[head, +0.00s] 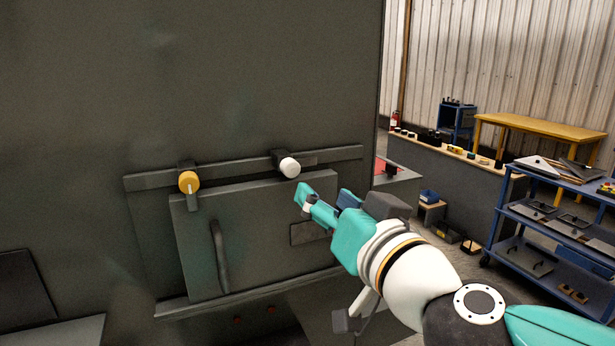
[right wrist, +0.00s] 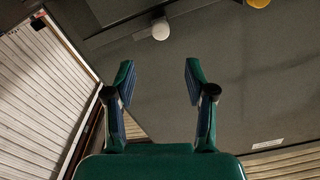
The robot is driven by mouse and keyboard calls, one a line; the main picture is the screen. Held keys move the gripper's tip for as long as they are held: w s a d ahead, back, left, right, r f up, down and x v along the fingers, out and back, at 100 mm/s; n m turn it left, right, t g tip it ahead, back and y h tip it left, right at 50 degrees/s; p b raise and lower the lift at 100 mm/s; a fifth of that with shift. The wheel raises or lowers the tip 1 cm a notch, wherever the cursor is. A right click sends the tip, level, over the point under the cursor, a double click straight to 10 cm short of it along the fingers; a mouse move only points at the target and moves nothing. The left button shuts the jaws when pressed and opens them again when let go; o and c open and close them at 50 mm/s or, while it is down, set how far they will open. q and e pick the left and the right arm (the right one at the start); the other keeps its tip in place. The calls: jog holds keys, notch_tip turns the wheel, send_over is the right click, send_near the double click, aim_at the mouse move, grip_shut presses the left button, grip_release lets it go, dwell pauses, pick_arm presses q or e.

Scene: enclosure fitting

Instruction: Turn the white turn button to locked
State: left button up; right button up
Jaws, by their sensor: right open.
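The white turn button (head: 289,167) sits on the upper rail of the grey enclosure, near the top right corner of a cover panel (head: 265,215). Its dark tab appears to lie along the rail, not down over the panel. It also shows in the right wrist view (right wrist: 160,31), beyond the fingertips and roughly centred between them. My right gripper (head: 325,197) is open and empty, just right of and below the white button and apart from it. Its two fingers show in the right wrist view (right wrist: 159,72). My left gripper is not in view.
A yellow turn button (head: 188,182) sits left on the same rail, its tab pointing down over the panel. The panel has a vertical handle (head: 219,256) and a lower ledge (head: 245,291). A blue cart (head: 550,215) and a yellow table (head: 540,123) stand far right.

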aim_at(294, 170)
jog(key=x, duration=1.1)
jog(key=shift+w, duration=0.4)
